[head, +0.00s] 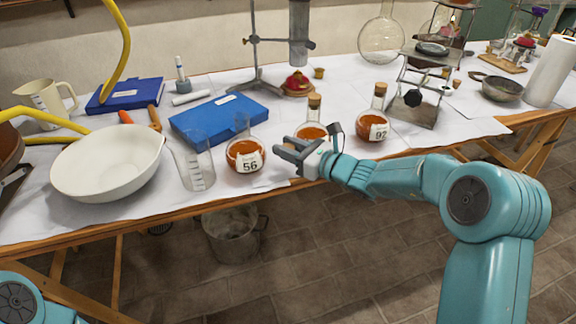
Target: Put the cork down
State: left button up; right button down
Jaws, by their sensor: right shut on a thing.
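My right gripper (284,149) is shut at the front of the table, just right of the round flask labelled 56 (246,155). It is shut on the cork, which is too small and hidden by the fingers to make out. The flask 56 holds orange-brown liquid and its neck is open. A second flask (311,131) with a cork in its neck stands behind my gripper, partly hidden. The flask labelled 92 (372,127) is also corked. My left gripper is out of view.
A glass beaker (194,167) and a white bowl (108,161) stand left of flask 56. A blue book (218,118) lies behind them. A metal stand (415,102) is at right. Little white cloth is clear along the table's front edge.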

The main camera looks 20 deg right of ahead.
aim_at(288, 172)
notch_tip(288, 172, down, 5)
jog(key=shift+r+b, duration=0.15)
jog(key=shift+b, duration=0.3)
jog(key=shift+r, duration=0.15)
jog(key=c, duration=0.8)
grip_release()
jog(key=shift+f, duration=0.2)
